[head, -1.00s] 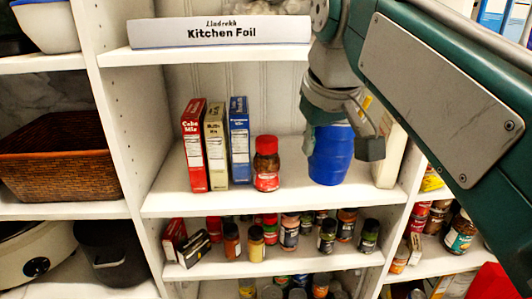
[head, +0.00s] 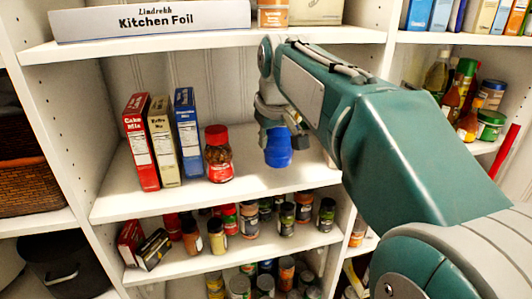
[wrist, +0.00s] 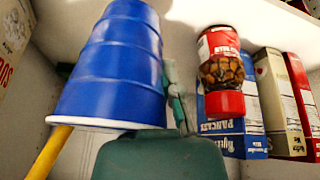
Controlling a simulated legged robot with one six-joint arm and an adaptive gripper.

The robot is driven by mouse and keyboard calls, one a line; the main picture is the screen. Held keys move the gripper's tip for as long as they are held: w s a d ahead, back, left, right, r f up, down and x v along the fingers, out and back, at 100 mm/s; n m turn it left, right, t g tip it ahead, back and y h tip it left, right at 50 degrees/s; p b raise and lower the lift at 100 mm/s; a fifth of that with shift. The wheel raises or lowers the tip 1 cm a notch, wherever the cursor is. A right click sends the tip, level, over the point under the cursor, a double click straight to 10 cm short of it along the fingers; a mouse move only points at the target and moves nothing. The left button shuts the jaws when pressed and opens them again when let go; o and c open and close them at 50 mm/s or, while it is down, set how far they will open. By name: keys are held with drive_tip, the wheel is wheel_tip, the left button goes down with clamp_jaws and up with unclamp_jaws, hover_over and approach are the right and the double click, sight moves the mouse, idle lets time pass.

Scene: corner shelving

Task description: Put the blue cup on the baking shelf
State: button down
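The blue cup (head: 278,148) is on the baking shelf (head: 205,196), or just above it, to the right of a red-lidded jar (head: 219,155). I cannot tell whether its base touches the shelf. My gripper (head: 283,124) is at the cup's upper end, with a dark finger against its right side. In the wrist view, which is upside down, the cup (wrist: 110,65) fills the left, with its white rim toward the palm; a green finger lies along its side. The gripper looks shut on the cup; the other finger is hidden.
Red (head: 141,143), tan (head: 163,140) and blue (head: 188,135) baking-mix boxes stand left of the jar. A kitchen foil box (head: 150,20) lies on the shelf above. Several spice jars fill the shelf below. My arm covers the right side; a carton (wrist: 14,35) shows in the wrist view.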

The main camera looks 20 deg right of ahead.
sight(268, 147)
drive_tip(key=x, duration=0.4)
drive_tip(key=shift+s+d+f, duration=0.15)
drive_tip(key=shift+s+f, duration=0.05)
drive_tip(key=shift+s, duration=0.2)
drive_tip(key=c, duration=0.8)
unclamp_jaws()
drive_tip(key=shift+r, duration=0.1)
drive_tip(key=v, duration=1.2)
drive_tip(key=s+f+m+t, duration=0.1)
drive_tip(key=s+f+m, duration=0.2)
drive_tip(key=s+f, duration=1.7)
drive_tip(key=shift+s+a+f+m, duration=0.15)
drive_tip(key=shift+a+f+m, duration=0.15)
drive_tip(key=shift+f, duration=0.55)
